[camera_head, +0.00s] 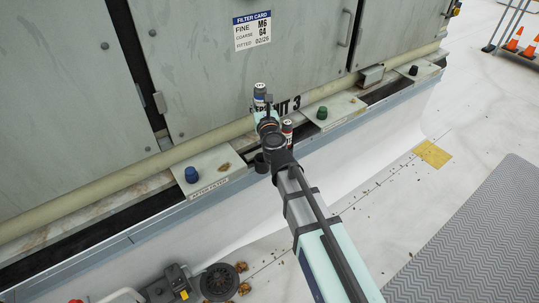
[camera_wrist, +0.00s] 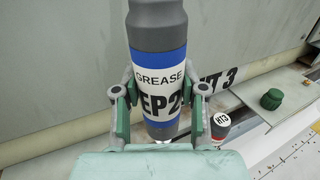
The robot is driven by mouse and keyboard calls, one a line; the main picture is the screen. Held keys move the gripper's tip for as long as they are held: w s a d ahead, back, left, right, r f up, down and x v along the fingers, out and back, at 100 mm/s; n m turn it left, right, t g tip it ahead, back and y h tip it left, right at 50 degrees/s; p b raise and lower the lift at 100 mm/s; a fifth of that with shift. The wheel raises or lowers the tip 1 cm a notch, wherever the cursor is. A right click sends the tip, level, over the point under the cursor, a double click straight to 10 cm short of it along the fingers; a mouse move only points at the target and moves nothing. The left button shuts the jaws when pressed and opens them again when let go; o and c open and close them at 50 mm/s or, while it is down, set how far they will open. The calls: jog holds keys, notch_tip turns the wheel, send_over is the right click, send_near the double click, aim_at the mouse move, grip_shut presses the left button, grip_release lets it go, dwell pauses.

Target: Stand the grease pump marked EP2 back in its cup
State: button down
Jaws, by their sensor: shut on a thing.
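My gripper (camera_wrist: 160,104) is shut around the grease pump marked EP2 (camera_wrist: 158,75), a grey cylinder with a blue and white label. The pump is close to upright between the green-padded fingers. In the head view my gripper (camera_head: 264,114) holds the pump (camera_head: 260,92) in front of the grey cabinet, above the ledge. I cannot make out the EP2 pump's cup; my arm hides part of the ledge.
Along the ledge are a blue knob (camera_head: 191,175) by the AFTER FILTER plate (camera_head: 211,192), a green knob (camera_head: 322,113) and a black knob (camera_head: 413,70). A pale pipe (camera_head: 100,192) runs along the cabinet's foot. Dark open slots lie between the plates.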

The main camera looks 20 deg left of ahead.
notch_tip(320, 180, down, 20)
jog(key=b, duration=1.6)
jog(key=shift+b, duration=0.4)
